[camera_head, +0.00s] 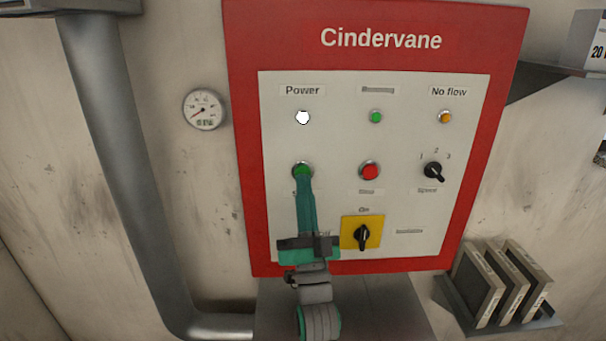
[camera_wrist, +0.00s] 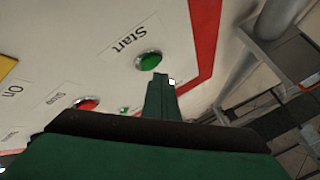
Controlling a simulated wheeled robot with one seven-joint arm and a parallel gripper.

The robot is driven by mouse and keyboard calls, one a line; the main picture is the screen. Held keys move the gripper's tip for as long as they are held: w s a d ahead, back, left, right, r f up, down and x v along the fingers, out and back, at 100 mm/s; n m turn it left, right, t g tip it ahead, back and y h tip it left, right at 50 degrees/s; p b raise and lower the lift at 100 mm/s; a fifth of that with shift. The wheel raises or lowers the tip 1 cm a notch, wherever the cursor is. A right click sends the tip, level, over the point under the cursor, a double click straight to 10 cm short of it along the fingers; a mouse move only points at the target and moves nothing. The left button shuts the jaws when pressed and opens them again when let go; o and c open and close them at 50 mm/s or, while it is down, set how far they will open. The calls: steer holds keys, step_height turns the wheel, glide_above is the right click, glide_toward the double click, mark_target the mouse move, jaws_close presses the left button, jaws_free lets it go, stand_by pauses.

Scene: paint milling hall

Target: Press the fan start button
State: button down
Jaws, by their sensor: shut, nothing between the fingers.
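The green start button (camera_head: 302,170) is on the left of the white panel, below the white power lamp (camera_head: 303,117). In the wrist view the green button (camera_wrist: 149,61) sits by its "Start" label. My gripper (camera_head: 304,182) is shut and empty, with its green fingers pointing up at the button. In the wrist view the fingertips (camera_wrist: 160,77) appear just below the button. I cannot tell whether they touch it. In the head view the fingers cover part of the label under the button.
The red stop button (camera_head: 370,171) is to the right, with a black speed knob (camera_head: 433,171) beyond it. A black switch on a yellow plate (camera_head: 351,232) is close to the right of my gripper. A grey pipe (camera_head: 118,150) and a gauge (camera_head: 203,110) are left of the panel.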

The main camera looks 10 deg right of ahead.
steer(key=shift+w, duration=0.1)
steer(key=shift+w, duration=0.3)
steer(key=shift+w+d, duration=0.1)
steer(key=shift+w, duration=0.35)
stand_by(0.8)
steer(key=shift+s, duration=0.85)
steer(key=shift+s+a, duration=0.25)
steer(key=shift+s, duration=1)
steer(key=shift+s+a, duration=0.25)
steer(key=shift+s, duration=1)
